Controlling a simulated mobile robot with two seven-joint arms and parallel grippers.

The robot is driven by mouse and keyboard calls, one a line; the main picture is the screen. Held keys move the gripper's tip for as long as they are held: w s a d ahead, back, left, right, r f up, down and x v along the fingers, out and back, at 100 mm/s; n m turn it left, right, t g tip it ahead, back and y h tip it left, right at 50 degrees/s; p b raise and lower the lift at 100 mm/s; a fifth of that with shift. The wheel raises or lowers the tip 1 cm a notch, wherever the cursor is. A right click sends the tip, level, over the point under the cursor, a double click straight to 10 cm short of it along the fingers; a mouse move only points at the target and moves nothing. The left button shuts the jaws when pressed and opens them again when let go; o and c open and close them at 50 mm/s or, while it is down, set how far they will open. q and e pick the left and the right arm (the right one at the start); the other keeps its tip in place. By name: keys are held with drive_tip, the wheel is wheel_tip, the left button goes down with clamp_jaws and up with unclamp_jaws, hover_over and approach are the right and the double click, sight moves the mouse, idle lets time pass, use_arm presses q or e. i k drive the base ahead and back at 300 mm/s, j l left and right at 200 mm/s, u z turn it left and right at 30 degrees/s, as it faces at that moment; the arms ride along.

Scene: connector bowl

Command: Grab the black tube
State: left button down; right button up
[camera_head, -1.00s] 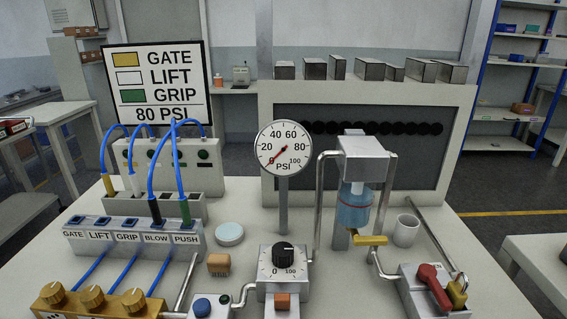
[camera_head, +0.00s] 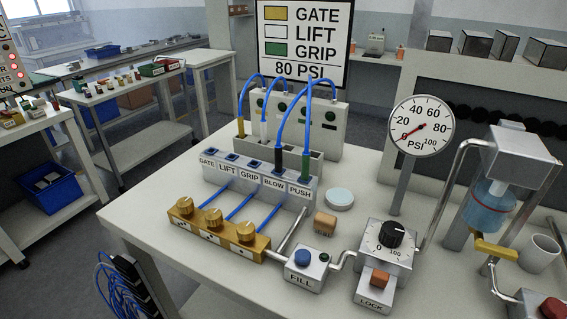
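The black tube is a blue hose with a black end (camera_head: 279,158), which stands upright at the BLOW socket of the grey labelled block (camera_head: 233,193). Beside it, a green-ended hose (camera_head: 306,164) stands at the PUSH socket. A yellow-ended hose (camera_head: 240,126) and a white-ended hose (camera_head: 263,132) stand in the grey rack behind. The GATE, LIFT and GRIP sockets look empty. All the hoses arch back to a pale panel (camera_head: 330,133). Neither of my grippers is in view.
Brass knobs (camera_head: 213,220) stand in front of the block. A FILL button box (camera_head: 303,268), a LOCK dial unit (camera_head: 384,255) and a gauge (camera_head: 421,126) reading near zero stand to the right. Blue cables (camera_head: 112,283) hang at the table's left edge. The table's left part is clear.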

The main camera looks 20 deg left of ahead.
sight(278, 150)
drive_tip(key=k+j, duration=0.1)
drive_tip(key=j, duration=0.9)
drive_tip(key=k+j+z, duration=0.1)
drive_tip(key=j, duration=0.4)
drive_tip(key=k, duration=0.05)
